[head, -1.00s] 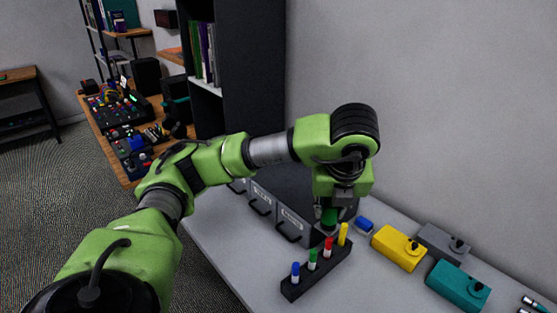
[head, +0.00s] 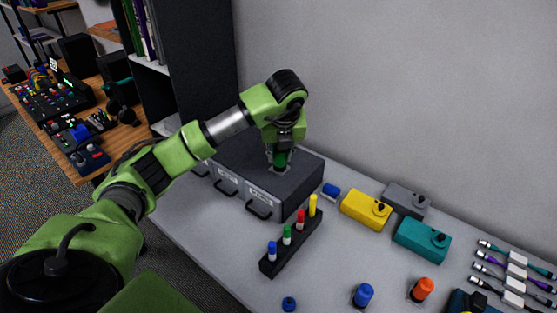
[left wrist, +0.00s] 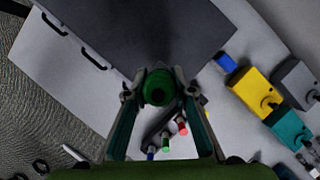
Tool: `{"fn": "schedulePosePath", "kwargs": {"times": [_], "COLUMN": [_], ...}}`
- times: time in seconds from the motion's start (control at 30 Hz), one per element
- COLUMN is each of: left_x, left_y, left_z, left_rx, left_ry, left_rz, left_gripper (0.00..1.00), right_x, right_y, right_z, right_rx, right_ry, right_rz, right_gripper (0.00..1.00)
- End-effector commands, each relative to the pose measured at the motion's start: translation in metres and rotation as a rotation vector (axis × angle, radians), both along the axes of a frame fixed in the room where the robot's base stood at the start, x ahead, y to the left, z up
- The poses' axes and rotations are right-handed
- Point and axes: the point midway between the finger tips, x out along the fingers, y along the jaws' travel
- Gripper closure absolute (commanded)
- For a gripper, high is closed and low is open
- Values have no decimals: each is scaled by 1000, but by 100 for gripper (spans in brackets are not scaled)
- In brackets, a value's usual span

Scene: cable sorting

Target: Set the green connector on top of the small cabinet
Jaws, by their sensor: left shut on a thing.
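The green connector (head: 280,159) is held upright in my left gripper (head: 280,165), over the top of the small cabinet (head: 238,158). The cabinet is dark grey with light drawer fronts and black handles. In the left wrist view the round green connector (left wrist: 159,87) sits between the two fingers of my left gripper (left wrist: 160,95), with the dark cabinet top (left wrist: 150,35) beyond it. I cannot tell whether the connector touches the cabinet top. My right gripper is not in view.
A black rack (head: 290,246) with several coloured plugs stands in front of the cabinet. A small blue piece (head: 331,190), a yellow box (head: 366,209), a grey box (head: 405,200) and a teal box (head: 422,241) lie to the right. A dark shelf (head: 195,70) stands behind.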

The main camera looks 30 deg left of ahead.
Motion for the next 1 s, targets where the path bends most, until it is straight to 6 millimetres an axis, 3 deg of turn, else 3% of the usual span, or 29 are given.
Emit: {"fn": "schedulePosePath", "kwargs": {"times": [0.17,0.47,0.9,0.93,1.0], "left_x": [8,13,14,14,13], "left_y": [7,11,11,11,12], "left_z": [-12,-45,-57,-57,-56], "left_rx": [-1,0,0,-1,-1], "left_ry": [-1,3,-1,-1,-1], "left_rz": [1,-1,0,0,0], "left_gripper": [100,100,100,74,60], "right_x": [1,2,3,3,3], "right_y": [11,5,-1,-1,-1], "right_z": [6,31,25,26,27], "right_rx": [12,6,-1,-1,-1], "right_ry": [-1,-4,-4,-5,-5], "right_rz": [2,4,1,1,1], "right_gripper": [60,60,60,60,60]}}
